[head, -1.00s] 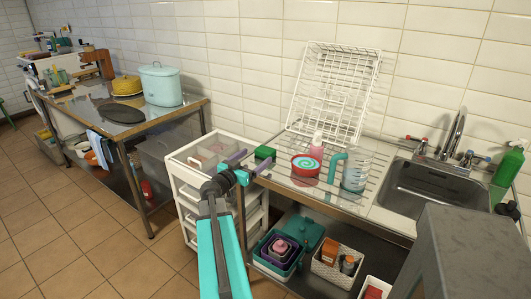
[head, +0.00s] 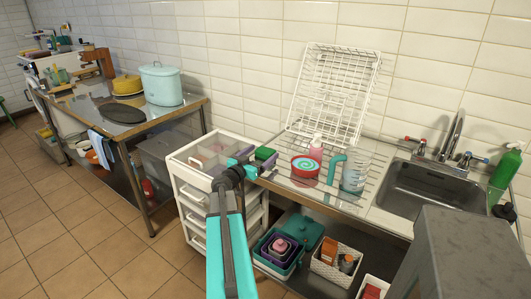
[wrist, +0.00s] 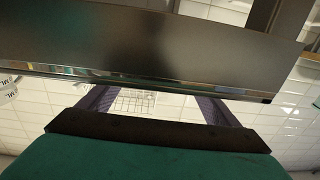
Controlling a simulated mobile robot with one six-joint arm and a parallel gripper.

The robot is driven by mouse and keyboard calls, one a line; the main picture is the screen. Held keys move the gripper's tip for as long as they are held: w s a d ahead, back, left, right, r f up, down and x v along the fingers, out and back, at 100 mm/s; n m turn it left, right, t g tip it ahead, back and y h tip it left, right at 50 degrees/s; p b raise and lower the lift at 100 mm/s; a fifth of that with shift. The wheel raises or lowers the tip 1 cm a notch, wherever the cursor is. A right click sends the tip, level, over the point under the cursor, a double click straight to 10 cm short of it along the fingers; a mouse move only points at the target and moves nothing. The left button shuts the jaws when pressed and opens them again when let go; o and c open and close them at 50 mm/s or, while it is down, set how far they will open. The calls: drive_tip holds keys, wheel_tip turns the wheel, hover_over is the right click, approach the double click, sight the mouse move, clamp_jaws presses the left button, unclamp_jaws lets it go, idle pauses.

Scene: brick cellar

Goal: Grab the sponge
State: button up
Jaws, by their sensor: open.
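The sponge, seemingly the small green block (head: 265,153), lies at the left end of the metal draining counter in the head view. My gripper (head: 257,164) is open and empty beside it, its purple fingers spread at the counter's left end, close to the block. I cannot tell whether they touch it or how their heights compare. In the wrist view, my purple fingers (wrist: 155,98) stand apart and a dark panel hides their ends. The sponge is not visible there.
A red tin (head: 305,168), a pink bottle (head: 316,147) and a clear jug with a teal handle (head: 354,172) stand right of the block. A wire rack (head: 334,92) leans on the wall behind. A white drawer cart (head: 185,181) stands left. A sink (head: 415,190) is further right.

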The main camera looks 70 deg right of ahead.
drive_tip(key=shift+s+d, duration=0.15)
drive_tip(key=shift+d, duration=0.5)
drive_tip(key=c, duration=1.1)
drive_tip(key=shift+r, duration=0.1)
